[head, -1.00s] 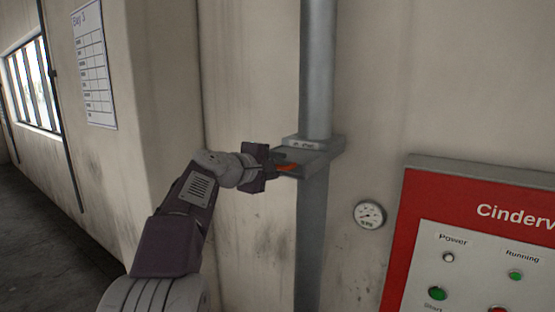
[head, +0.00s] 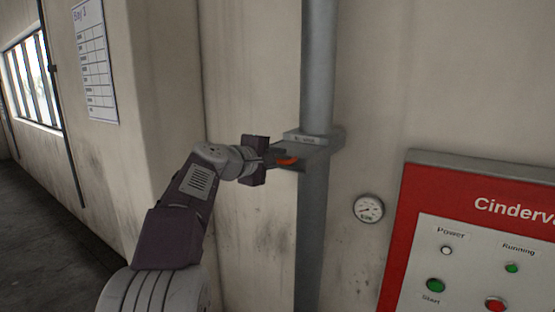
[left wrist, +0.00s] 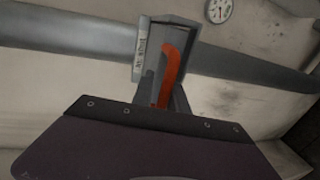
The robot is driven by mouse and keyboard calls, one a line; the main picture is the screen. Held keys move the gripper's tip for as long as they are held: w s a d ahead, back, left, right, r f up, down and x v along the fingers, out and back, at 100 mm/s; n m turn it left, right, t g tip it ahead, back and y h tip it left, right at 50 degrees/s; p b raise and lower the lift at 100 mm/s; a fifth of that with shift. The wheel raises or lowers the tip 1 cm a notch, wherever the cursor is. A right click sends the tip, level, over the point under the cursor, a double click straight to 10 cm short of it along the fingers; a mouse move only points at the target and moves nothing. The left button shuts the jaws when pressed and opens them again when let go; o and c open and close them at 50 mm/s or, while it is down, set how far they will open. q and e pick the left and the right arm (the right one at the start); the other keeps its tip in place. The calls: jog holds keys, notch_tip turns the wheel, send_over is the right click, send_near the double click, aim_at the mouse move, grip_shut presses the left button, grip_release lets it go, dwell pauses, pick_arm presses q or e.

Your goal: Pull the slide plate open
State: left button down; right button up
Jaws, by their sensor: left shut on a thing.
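The slide plate is a grey plate in a grey housing (head: 334,139) on a vertical pipe. In the left wrist view, the orange handle (left wrist: 171,72) lies straight ahead, in front of the plate's grey frame (left wrist: 186,32). My left gripper (head: 279,160) reaches the handle from the left and is shut on it; its palm hides part of the contact in the left wrist view. I cannot tell how far the plate stands out. My right gripper is not in view.
The grey pipe (head: 317,70) runs up the wall. A round gauge (head: 369,208) sits right of it. A red control panel (head: 420,205) with buttons is at the lower right. A paper chart (head: 95,65) hangs at the left.

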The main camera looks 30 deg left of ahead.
pick_arm(q)
jog(key=shift+f, duration=0.55)
jog(key=shift+s+f+b, duration=0.1)
jog(key=shift+s+b, duration=0.1)
jog(key=shift+b, duration=0.35)
jog(key=c, duration=1.5)
grip_release()
jog(key=shift+s, duration=0.15)
jog(key=shift+a+r, duration=0.1)
jog(key=shift+r, duration=0.2)
jog(key=b+v, duration=0.3)
jog(key=v, duration=0.6)
